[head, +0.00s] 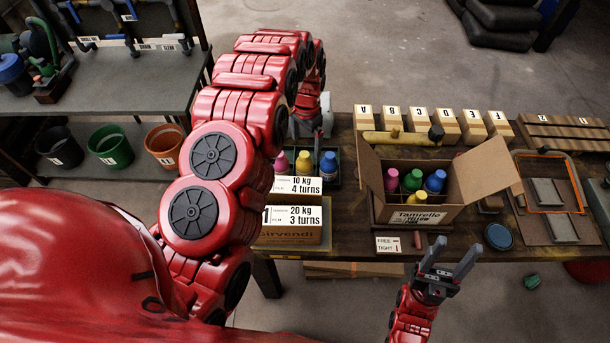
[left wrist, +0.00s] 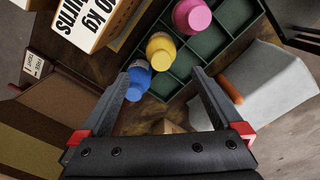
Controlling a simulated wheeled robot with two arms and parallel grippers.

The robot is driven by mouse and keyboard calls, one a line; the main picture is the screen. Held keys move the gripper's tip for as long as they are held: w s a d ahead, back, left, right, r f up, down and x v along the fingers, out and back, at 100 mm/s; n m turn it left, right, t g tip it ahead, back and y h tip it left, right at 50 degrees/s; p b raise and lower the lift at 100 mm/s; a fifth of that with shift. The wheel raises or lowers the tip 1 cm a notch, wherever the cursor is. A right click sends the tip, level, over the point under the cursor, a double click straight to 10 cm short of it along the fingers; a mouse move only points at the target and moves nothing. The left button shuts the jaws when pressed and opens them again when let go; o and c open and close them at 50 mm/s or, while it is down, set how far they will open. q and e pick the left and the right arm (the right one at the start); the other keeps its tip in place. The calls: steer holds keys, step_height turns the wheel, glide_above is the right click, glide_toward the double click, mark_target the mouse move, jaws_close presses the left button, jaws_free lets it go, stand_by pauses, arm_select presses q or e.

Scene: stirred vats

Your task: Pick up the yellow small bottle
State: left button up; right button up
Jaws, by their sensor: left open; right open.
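A small yellow bottle (head: 304,166) stands in the dark green divided crate (head: 334,183), between a pink bottle (head: 282,164) and a blue bottle (head: 328,165). In the left wrist view the yellow bottle (left wrist: 161,51) is just beyond my open left gripper (left wrist: 164,73), roughly in line with the gap between its fingers. The blue bottle (left wrist: 137,79) is by the left finger. Another yellow bottle (head: 411,199) is in the open cardboard box (head: 424,216). My right gripper (head: 449,250) is open and empty, in front of the bench.
The cardboard box also holds pink, green and blue bottles. Cartons with turn labels (head: 292,238) stand in front of the crate. Lettered blocks (head: 418,120) line the back edge. A grey object (left wrist: 268,85) stands beside the crate. Buckets (head: 110,146) are at the left.

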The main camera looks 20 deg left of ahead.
mark_target(305, 161)
arm_select(q)
steer(key=f, duration=0.1)
steer(key=f+p, duration=0.1)
steer(key=f, duration=0.1)
steer(key=shift+s+f, duration=0.25)
steer(key=shift+f, duration=0.05)
steer(key=shift+w+a+f+p, duration=0.1)
steer(key=shift+a+f+p, duration=0.05)
steer(key=shift+f+p, duration=0.65)
steer(key=shift+a+f+p, duration=0.1)
steer(key=shift+f+p, duration=0.45)
steer(key=shift+f, duration=1.5)
steer(key=shift+c, duration=0.3)
jaws_close()
steer(key=shift+r, duration=0.1)
